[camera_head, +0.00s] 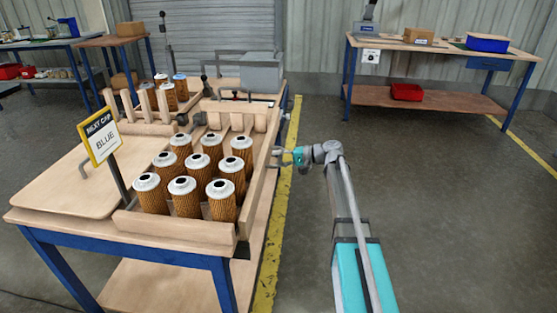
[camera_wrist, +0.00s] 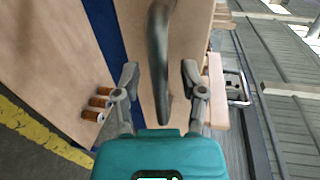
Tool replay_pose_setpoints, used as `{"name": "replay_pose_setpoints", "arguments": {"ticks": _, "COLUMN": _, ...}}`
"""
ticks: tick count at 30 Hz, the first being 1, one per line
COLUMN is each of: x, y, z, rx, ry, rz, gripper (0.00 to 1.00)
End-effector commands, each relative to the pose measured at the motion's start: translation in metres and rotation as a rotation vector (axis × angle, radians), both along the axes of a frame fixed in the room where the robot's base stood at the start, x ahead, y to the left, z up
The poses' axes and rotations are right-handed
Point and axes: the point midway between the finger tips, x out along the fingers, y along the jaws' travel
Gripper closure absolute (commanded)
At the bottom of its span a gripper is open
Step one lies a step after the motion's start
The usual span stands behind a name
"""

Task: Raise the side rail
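The side rail (camera_head: 260,185) is a long wooden board along the right edge of the bench, beside the filter cartridges. My gripper (camera_head: 283,156) is just right of the rail, near its middle. In the wrist view a dark grey, curved handle (camera_wrist: 158,60) runs between the two fingers of my gripper (camera_wrist: 160,78). The fingers are spread, with a gap on each side of the handle. The wooden board behind the handle appears to be the rail. Filter cartridges (camera_head: 187,197) with pale caps and brown pleated sides stand upright in rows left of the rail.
More cartridges (camera_head: 167,92) stand in a rear wooden rack. Grey equipment (camera_head: 262,75) is at the bench's far end. Open floor lies to the right, before another table (camera_head: 440,46).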

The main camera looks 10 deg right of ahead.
Motion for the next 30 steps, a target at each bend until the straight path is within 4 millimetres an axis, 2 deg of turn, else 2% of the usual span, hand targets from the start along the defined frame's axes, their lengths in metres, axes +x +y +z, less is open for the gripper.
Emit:
{"name": "replay_pose_setpoints", "arguments": {"ticks": 1, "x": 0.000, "y": 0.000, "z": 0.000, "rx": 0.000, "ry": 0.000, "rz": 0.000, "gripper": 0.55}}
{"name": "replay_pose_setpoints", "arguments": {"ticks": 7, "x": 0.000, "y": 0.000, "z": 0.000, "rx": 0.000, "ry": 0.000, "rz": 0.000, "gripper": 0.92}}
{"name": "replay_pose_setpoints", "arguments": {"ticks": 9, "x": 0.000, "y": 0.000, "z": 0.000, "rx": 0.000, "ry": 0.000, "rz": 0.000, "gripper": 1.00}}
{"name": "replay_pose_setpoints", "arguments": {"ticks": 18, "x": 0.000, "y": 0.000, "z": 0.001, "rx": 0.000, "ry": 0.000, "rz": 0.000, "gripper": 1.00}}
{"name": "replay_pose_setpoints", "arguments": {"ticks": 30, "x": 0.000, "y": 0.000, "z": 0.017, "rx": 0.002, "ry": -0.001, "rz": 0.000, "gripper": 1.00}}
